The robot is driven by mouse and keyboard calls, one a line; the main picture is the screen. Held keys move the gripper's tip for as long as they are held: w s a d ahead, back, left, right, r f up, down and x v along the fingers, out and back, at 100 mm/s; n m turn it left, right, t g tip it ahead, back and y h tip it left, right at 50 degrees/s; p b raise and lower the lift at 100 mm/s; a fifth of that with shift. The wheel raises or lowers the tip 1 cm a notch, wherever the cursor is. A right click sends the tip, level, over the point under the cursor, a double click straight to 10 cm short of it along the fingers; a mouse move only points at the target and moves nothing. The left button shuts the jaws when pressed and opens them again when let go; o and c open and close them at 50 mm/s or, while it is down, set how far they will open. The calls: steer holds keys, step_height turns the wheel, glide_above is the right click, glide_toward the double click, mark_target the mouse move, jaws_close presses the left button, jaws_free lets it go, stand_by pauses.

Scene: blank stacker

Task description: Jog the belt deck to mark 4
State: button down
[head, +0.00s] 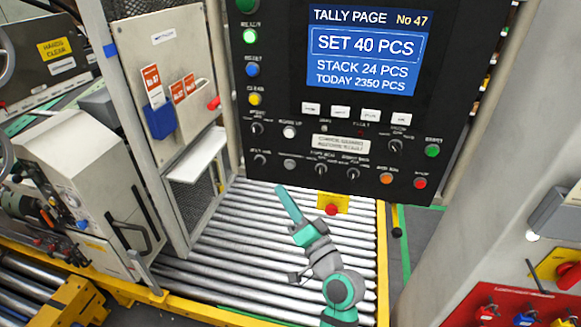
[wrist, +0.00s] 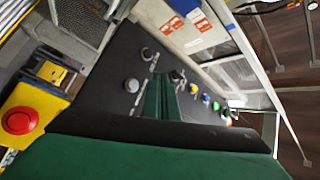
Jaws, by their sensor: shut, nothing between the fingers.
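The black control panel (head: 340,120) hangs over the roller deck (head: 235,235). Its blue screen (head: 365,50) reads "Tally page No 47, set 40 pcs, stack 24 pcs, today 2350 pcs". Several knobs and coloured buttons sit below and left of the screen. Most of their labels are too small to read, and I see no deck scale or mark 4. My gripper (head: 281,190) is shut and empty, just below the panel's lower edge.
A red mushroom button on a yellow box (head: 331,209) sits under the panel, right of my gripper; it also shows in the wrist view (wrist: 18,121). A red lockout board (head: 510,308) is at lower right.

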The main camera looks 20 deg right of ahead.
mark_target(289, 165)
steer(key=w+d, duration=0.3)
steer(key=w, duration=0.3)
steer(key=shift+d, duration=0.3)
steer(key=shift+w, duration=0.15)
stand_by(1.8)
steer(key=shift+w+d, duration=0.2)
steer(key=shift+w, duration=0.05)
steer(key=shift+w+d, duration=0.25)
steer(key=shift+w, duration=0.1)
stand_by(0.8)
steer(key=shift+s, duration=0.1)
stand_by(1.1)
steer(key=shift+s+a, duration=0.5)
steer(key=shift+s, duration=0.1)
